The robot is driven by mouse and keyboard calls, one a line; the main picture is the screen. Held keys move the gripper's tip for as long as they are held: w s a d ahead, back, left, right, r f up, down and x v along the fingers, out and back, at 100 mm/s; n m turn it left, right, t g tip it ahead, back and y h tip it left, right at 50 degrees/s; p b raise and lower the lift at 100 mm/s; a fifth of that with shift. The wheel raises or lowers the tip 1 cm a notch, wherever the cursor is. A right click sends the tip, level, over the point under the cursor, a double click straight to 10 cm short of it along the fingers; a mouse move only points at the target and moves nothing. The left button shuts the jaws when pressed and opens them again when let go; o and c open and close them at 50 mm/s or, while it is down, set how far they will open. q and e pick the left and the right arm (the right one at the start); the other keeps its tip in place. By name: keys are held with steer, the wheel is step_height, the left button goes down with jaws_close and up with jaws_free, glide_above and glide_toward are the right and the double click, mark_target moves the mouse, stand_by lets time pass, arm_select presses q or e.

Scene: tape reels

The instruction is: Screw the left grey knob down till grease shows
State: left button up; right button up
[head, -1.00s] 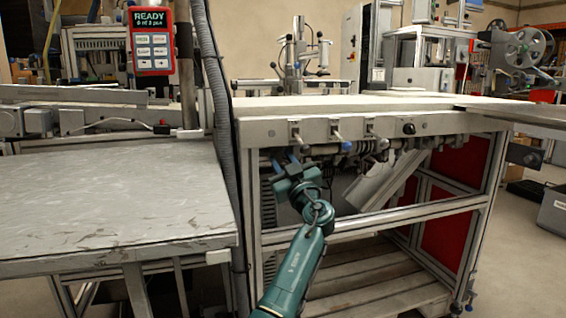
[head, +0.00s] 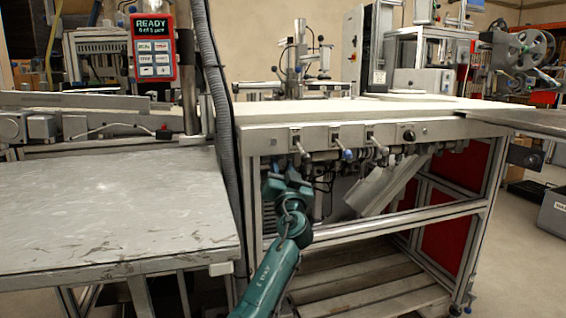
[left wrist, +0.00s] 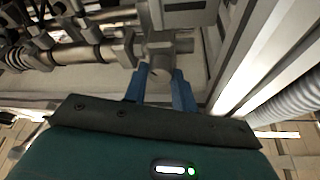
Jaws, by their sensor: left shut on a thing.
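My left gripper (head: 281,180) is under the front rail of the grey machine table, at its left end. In the left wrist view its two blue fingers (left wrist: 161,88) are shut on a small grey part, the left grey knob (left wrist: 160,71). The knob sits below a grey metal block (left wrist: 158,45) at the end of a shaft. In the head view the knob is hidden behind my gripper, or too small to make out. I cannot tell whether grease shows there. My right gripper is not in view.
The machine table (head: 262,141) has several levers on its front rail, one with a blue tip (head: 347,154). Shafts and fittings crowd the space below. A grey corrugated hose (head: 222,110) and a frame post stand close to the left. A display (head: 152,45) reads READY.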

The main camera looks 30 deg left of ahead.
arm_select(q)
steer(key=m+h+p, duration=0.1)
steer(key=m, duration=0.1)
steer(key=r+m+h+p, duration=0.1)
steer(key=m+p, duration=0.1)
steer(key=shift+s+a+t+p, duration=0.1)
steer(key=shift+t+p, duration=0.2)
steer(key=m+h+p, duration=0.1)
steer(key=m+p, duration=0.2)
steer(key=shift+m+h+p, duration=0.3)
steer(key=shift+p, duration=0.35)
steer(key=shift+f+m+p, duration=0.1)
steer(key=shift+m+p, duration=0.5)
steer(key=shift+p, duration=0.05)
steer(key=shift+f+m+h+p, duration=0.15)
steer(key=shift+m+h+p, duration=0.25)
steer(key=shift+m+p, duration=0.1)
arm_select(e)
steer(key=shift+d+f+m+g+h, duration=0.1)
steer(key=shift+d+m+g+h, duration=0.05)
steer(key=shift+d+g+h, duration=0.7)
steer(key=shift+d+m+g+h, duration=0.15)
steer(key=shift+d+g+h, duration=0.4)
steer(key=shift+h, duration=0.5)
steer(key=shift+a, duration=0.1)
arm_select(q)
steer(key=o, duration=1)
